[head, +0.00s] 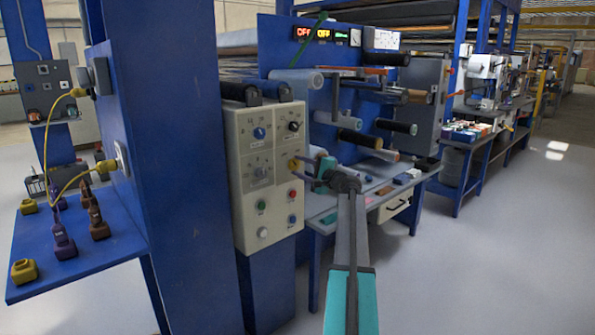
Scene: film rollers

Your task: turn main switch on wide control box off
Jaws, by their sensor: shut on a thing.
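The wide control box (236,170) is a beige panel fixed beside a blue post, with several knobs and buttons on its front.
A blue shelf (110,245) with handheld tools stands at the left. A grey table (385,212) with small items and film rollers (360,138) lies behind my gripper. The grey floor at the right is clear.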

